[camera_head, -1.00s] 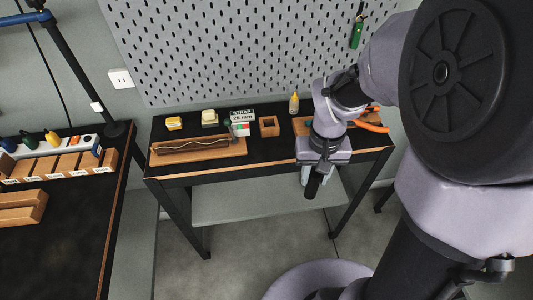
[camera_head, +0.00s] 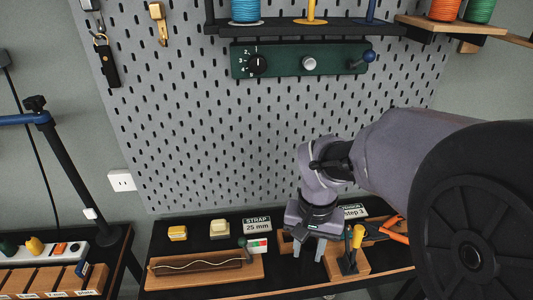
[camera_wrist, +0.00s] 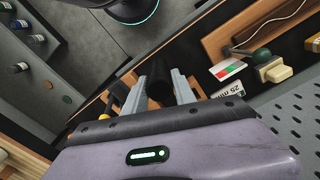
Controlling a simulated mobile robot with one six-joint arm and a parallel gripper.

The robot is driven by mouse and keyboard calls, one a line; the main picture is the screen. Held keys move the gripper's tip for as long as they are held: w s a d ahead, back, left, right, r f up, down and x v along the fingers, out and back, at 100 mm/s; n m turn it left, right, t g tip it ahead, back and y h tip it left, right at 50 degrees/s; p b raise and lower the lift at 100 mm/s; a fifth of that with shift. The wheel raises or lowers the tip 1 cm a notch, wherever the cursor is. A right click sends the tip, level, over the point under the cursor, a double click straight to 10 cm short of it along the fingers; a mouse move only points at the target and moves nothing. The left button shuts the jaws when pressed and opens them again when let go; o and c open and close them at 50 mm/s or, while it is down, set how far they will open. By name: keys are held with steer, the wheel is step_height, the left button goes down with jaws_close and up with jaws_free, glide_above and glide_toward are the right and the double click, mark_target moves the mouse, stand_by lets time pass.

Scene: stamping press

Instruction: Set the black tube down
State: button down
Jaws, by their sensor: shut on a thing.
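My gripper (camera_head: 308,250) points down over the black bench, just right of a small open wooden box (camera_head: 285,242). In the wrist view my gripper (camera_wrist: 160,92) is shut on the black tube (camera_wrist: 160,84), which sits between its two grey fingers. The tube cannot be made out clearly in the head view. I cannot tell whether its far end touches anything.
A wooden block with a black, yellow-handled tool (camera_head: 357,237) stands close right of my gripper. Orange-handled pliers (camera_head: 393,230) lie farther right. Behind is a pegboard (camera_head: 240,140) and a "STRAP 25 mm" sign (camera_head: 256,225).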

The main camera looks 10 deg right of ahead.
steer(key=shift+w+a+f, duration=0.1)
steer(key=shift+w+a, duration=0.15)
steer(key=shift+w, duration=0.2)
steer(key=f+b, duration=0.1)
steer(key=f, duration=0.1)
steer(key=f+b, duration=0.1)
steer(key=shift+w+a+f+b, duration=0.25)
steer(key=shift+w+f+b, duration=0.1)
steer(key=shift+f, duration=0.05)
steer(key=shift+r, duration=0.2)
steer(key=c, duration=1)
jaws_free()
steer(key=shift+f, duration=0.1)
